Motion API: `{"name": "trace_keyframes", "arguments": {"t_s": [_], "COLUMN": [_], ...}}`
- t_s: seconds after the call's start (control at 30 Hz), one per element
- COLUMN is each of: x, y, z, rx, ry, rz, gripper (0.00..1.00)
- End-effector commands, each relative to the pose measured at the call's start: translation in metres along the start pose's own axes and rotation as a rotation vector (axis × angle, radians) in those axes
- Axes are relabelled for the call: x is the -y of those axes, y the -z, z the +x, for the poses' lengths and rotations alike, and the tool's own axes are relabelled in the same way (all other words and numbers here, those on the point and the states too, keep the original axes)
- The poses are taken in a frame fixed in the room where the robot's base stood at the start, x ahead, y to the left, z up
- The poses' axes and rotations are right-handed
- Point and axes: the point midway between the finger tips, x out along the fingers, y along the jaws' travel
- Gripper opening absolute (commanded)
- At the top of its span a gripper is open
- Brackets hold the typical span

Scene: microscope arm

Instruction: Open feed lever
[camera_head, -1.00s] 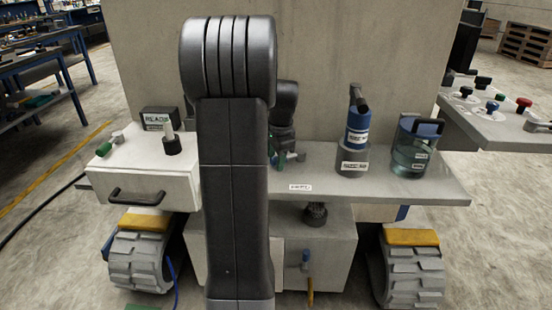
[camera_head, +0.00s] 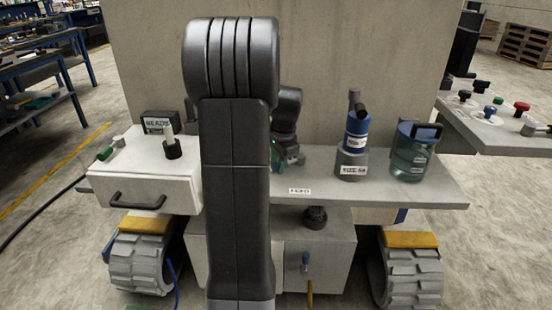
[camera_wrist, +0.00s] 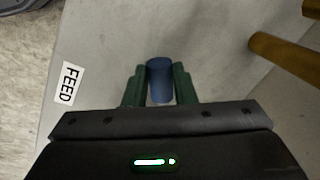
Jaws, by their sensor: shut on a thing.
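The feed lever's blue round handle (camera_wrist: 160,80) stands between the green fingers of my gripper (camera_wrist: 159,90) in the wrist view. The fingers are shut on it from both sides. A white FEED label (camera_wrist: 68,83) lies on the grey surface to the left of the handle. In the head view my gripper (camera_head: 279,157) is mostly hidden behind my own arm, with only a bit of green showing above the grey shelf (camera_head: 330,190). The lever's base is hidden by my gripper in the wrist view.
A white drawer box (camera_head: 150,175) stands left on the shelf. A blue-topped bottle (camera_head: 356,140) and a clear blue-lidded jar (camera_head: 412,150) stand to the right. An orange-brown bar (camera_wrist: 285,55) juts in at the right of the wrist view.

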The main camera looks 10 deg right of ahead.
Motion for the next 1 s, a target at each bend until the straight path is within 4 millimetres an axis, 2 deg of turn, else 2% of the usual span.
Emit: {"name": "trace_keyframes", "arguments": {"t_s": [0.6,1.0], "x": [-0.044,-0.062], "y": [0.016,0.033], "z": [-0.012,-0.014], "rx": [0.109,0.163], "ry": [-0.001,0.000], "rz": [-0.539,-0.819], "gripper": [0.00,0.00]}}
